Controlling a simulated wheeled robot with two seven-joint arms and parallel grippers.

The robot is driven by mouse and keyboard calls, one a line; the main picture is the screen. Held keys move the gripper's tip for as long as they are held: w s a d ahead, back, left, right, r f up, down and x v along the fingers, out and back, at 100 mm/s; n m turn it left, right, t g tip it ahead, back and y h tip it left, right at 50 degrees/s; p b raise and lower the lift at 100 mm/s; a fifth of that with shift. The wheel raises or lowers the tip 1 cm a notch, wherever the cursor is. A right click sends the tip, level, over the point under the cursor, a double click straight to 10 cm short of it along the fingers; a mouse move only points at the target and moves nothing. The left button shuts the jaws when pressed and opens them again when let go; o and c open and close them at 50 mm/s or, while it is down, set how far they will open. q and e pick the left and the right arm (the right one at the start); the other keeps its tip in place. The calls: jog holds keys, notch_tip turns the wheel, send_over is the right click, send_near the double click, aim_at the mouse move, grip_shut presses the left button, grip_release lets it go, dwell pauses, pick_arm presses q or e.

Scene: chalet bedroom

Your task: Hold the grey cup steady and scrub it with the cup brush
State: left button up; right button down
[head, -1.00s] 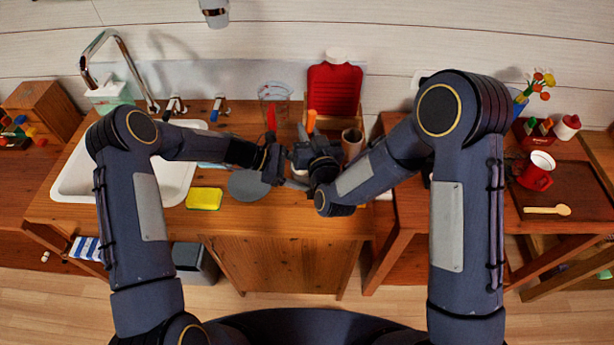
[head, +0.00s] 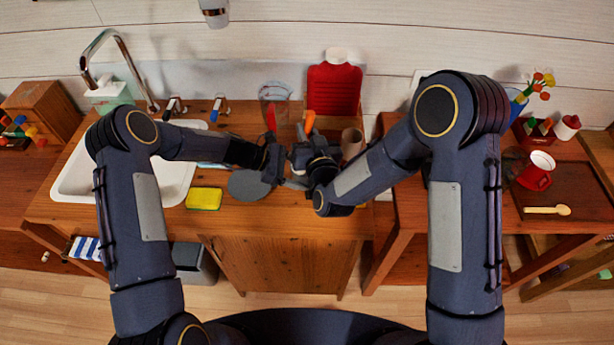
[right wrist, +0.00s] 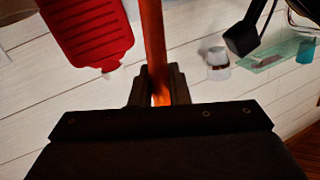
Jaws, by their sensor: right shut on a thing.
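My right gripper (head: 304,154) is shut on the orange handle of the cup brush (head: 309,122), which sticks up above it with a slight tilt. In the right wrist view the orange handle (right wrist: 154,50) stands between the fingers (right wrist: 158,88). The brush head is hidden in the head view. My left gripper (head: 273,163) is just left of the right one, low over the counter. Its fingers are too small and dark to read. A small grey patch (head: 297,183) shows between the grippers; I cannot tell if it is the grey cup.
A grey disc (head: 249,185) and yellow sponge (head: 204,199) lie left on the counter. The sink (head: 178,180) is further left. A brown cylinder (head: 352,143) stands close behind my right gripper. A red bottle-shaped thing (head: 334,88) and a clear jug (head: 274,92) stand at the back.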

jog(key=shift+w+d+r, duration=0.1)
jog(key=shift+w+d, duration=0.05)
jog(key=shift+d, duration=0.75)
jog(key=shift+r, duration=5.45)
pick_arm(q)
jog(key=o, duration=0.8)
jog(key=shift+o, duration=0.2)
jog(key=v, duration=1.2)
